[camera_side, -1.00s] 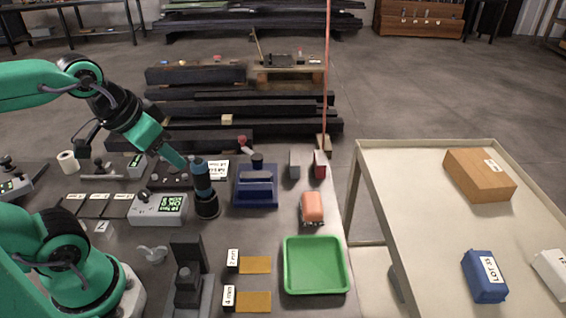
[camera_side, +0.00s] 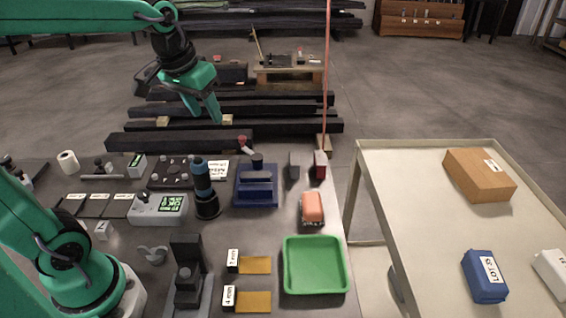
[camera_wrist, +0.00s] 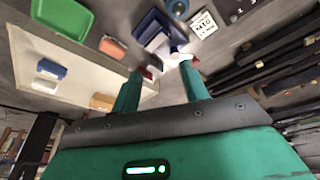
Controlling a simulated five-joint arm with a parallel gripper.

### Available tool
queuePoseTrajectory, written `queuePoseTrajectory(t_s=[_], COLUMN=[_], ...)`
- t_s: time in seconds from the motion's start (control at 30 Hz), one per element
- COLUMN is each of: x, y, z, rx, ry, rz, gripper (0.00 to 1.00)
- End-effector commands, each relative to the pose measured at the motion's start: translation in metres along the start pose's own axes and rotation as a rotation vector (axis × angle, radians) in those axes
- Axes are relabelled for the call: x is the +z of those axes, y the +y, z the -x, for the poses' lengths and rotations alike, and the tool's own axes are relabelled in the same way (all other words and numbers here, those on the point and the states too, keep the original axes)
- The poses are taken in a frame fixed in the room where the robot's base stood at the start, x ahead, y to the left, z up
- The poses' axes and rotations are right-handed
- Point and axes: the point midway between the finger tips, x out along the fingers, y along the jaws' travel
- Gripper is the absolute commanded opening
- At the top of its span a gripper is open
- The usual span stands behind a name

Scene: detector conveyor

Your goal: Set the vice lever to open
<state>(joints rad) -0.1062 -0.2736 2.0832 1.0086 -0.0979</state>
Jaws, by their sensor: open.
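The blue vice (camera_side: 256,188) stands near the back right of the dark workbench; it also shows near the top of the wrist view (camera_wrist: 153,28). A short pale lever with a red knob (camera_side: 242,140) rises behind it, leaning up and left. My gripper (camera_side: 210,115) hangs in the air beyond the bench's back edge, left of and above the knob, touching nothing visible. In the wrist view my two green fingers (camera_wrist: 160,78) are apart with nothing held between them. A pale part lies just past the fingertips; whether it is the lever is unclear.
Grey and red blocks (camera_side: 320,165) and an orange-topped brush (camera_side: 312,207) lie right. A green tray (camera_side: 288,265) is in front. Dark beams (camera_side: 180,142) are stacked behind the bench.

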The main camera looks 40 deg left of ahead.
Motion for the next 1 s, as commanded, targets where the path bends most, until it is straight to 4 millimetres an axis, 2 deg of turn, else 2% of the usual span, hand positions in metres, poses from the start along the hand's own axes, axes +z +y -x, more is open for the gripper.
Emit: queuePoseTrajectory(t_s=[0.1, 0.47, 0.7, 1.0], x=[-0.024, -0.086, -0.12, -0.152], y=[-0.005, -0.027, -0.047, -0.076], z=[-0.01, -0.052, -0.09, -0.147], rx=[-0.01, -0.038, -0.057, -0.08], ry=[-0.034, -0.128, -0.189, -0.264], rz=[0.039, 0.154, 0.23, 0.325], gripper=[0.44, 0.44, 0.44, 0.44])
